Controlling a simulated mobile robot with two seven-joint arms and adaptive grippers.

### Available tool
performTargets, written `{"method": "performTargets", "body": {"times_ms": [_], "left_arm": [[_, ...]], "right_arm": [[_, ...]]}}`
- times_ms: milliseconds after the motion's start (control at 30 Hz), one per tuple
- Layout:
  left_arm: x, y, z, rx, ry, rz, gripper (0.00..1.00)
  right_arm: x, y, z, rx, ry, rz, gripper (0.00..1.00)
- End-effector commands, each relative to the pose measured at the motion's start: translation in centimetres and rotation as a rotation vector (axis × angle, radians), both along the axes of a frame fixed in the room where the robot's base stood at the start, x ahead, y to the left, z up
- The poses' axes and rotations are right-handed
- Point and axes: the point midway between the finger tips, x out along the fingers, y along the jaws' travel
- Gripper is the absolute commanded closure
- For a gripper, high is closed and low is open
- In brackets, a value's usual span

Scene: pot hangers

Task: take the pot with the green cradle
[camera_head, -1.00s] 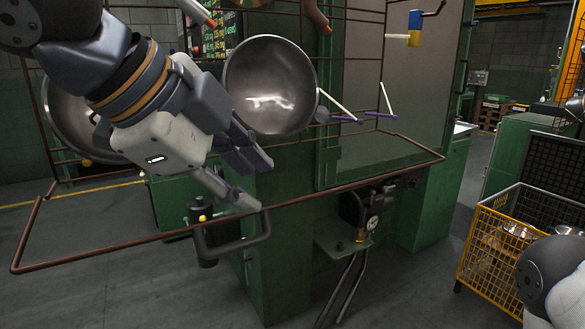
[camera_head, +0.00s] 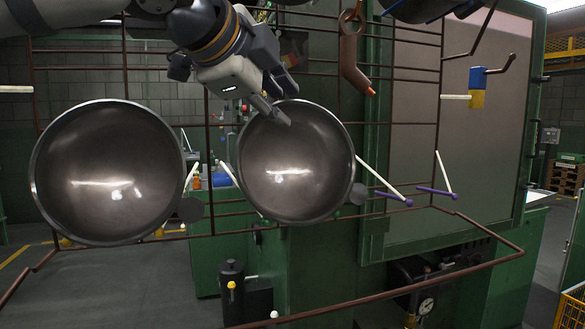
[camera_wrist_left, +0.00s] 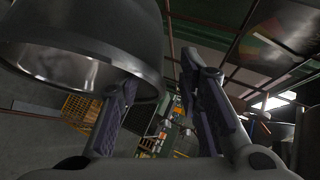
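The pot (camera_head: 295,170) with small green tips (camera_head: 338,212) under its lower edge is a round steel bowl, hung with its open side toward me. My left gripper (camera_head: 284,103) is at its top rim. One finger lies in front of the bowl's opening and the other is farther back, behind the rim. In the left wrist view the bowl (camera_wrist_left: 85,65) fills the upper left. One finger overlaps its rim there, and the fingers (camera_wrist_left: 155,95) stand apart. I cannot tell whether they touch the metal. My right gripper is out of view.
A second steel pot (camera_head: 108,175) hangs at the left, with yellow tips (camera_head: 160,232) below. A purple-tipped hanger (camera_head: 408,202) sticks out at the right. A brown bent hook (camera_head: 354,55) hangs above. A brown rail (camera_head: 400,290) runs around the front.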

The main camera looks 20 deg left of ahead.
Motion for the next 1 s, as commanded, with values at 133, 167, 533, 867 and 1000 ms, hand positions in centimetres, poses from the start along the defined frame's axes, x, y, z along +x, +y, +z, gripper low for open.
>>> {"method": "performTargets", "body": {"times_ms": [133, 167, 533, 867, 1000], "left_arm": [[2.9, -0.5, -1.5, 0.002, 0.005, 0.001, 0.68], [3.4, -0.6, -1.8, 0.001, 0.007, 0.0, 0.68], [4.4, -0.7, -2.1, 0.0, 0.002, 0.0, 0.79], [4.3, -0.8, -1.9, -0.002, -0.001, -0.001, 1.0], [4.3, -0.8, -1.9, -0.002, -0.001, -0.001, 1.0]], "right_arm": [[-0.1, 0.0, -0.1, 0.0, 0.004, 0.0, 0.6], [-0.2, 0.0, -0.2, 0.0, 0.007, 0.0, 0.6], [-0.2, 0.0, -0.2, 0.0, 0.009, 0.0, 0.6], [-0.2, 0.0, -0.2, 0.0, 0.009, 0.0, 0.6], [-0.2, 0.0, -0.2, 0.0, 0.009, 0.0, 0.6]]}}
